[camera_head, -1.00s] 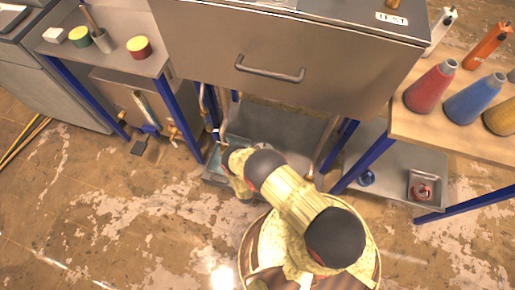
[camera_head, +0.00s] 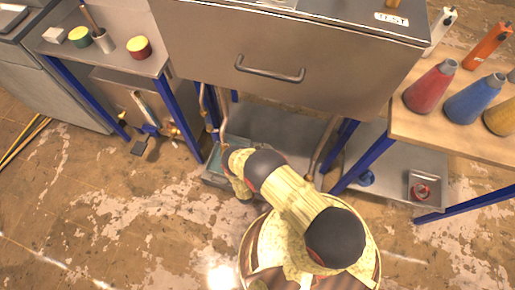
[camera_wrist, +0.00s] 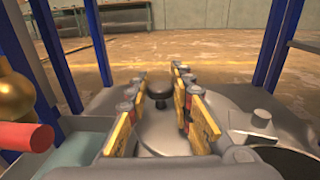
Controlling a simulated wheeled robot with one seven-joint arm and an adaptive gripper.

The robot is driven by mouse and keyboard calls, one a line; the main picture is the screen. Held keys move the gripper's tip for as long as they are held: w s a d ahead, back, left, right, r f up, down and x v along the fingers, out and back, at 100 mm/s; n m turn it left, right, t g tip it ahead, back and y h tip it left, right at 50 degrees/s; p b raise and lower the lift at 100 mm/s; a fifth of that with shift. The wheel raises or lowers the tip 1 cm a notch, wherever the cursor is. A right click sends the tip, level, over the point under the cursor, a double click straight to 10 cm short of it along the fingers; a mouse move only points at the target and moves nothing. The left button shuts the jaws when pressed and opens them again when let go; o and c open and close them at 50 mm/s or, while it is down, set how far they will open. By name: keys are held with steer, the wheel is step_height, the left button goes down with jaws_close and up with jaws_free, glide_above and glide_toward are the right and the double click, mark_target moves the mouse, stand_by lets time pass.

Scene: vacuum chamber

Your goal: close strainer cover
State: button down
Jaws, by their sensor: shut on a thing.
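In the wrist view a black round knob (camera_wrist: 158,86) stands up from a smooth grey metal surface (camera_wrist: 157,128), which looks like the strainer cover. My gripper (camera_wrist: 160,80) has its two yellow fingers on either side of this knob and is shut on it. The point of contact is small and partly hidden by the fingers. In the head view my arm reaches under the steel chamber and hides the cover, the knob and the fingers.
The steel chamber (camera_head: 290,40) with its handle overhangs my arm. Blue table legs (camera_head: 365,155) stand on both sides. In the wrist view a brass and red fitting (camera_wrist: 20,112) is close on the left, and a round dark opening (camera_wrist: 290,160) is at lower right.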

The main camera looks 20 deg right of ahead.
steer(key=shift+s+a+n+t+y, duration=0.5)
steer(key=shift+n+y, duration=0.2)
steer(key=shift+y, duration=0.3)
steer(key=c, duration=1.6)
jaws_free()
steer(key=shift+a, duration=0.1)
steer(key=v, duration=1.2)
